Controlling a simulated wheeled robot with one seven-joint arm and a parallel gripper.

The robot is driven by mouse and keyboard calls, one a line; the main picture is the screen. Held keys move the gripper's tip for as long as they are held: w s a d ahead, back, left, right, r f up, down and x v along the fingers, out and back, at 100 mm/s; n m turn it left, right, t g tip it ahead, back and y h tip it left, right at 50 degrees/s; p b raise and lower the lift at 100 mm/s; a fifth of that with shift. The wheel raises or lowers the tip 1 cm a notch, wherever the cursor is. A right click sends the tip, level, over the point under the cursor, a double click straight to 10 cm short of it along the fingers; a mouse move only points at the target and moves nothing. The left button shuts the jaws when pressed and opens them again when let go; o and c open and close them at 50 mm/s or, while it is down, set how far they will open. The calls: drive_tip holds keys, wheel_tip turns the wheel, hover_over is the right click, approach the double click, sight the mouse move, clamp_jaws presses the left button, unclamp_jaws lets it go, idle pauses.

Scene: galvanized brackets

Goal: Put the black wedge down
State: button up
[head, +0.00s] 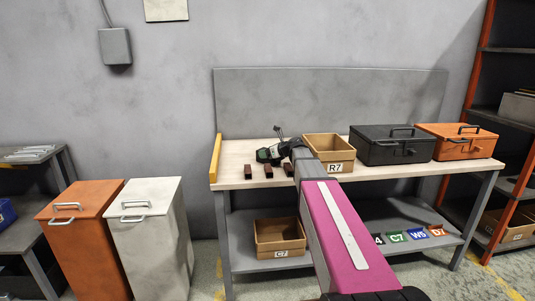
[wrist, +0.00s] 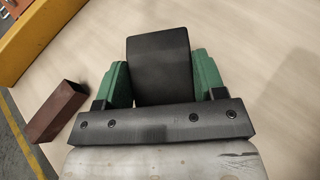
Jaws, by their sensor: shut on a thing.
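The black wedge (wrist: 160,65) is between the two green fingers of my gripper (wrist: 162,82) in the wrist view. The gripper is shut on it, with a finger against each side. In the head view my gripper (head: 268,154) is over the left part of the pale workbench top (head: 232,174). The wedge is too small and dark to make out there. I cannot tell whether its underside touches the bench.
A yellow edge board (wrist: 40,30) bounds the left end. The R7 box (head: 330,147), a black case (head: 390,150) and an orange case (head: 462,148) stand rightward.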

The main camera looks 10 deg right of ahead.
drive_tip(key=shift+f, duration=0.1)
drive_tip(key=o, duration=1.2)
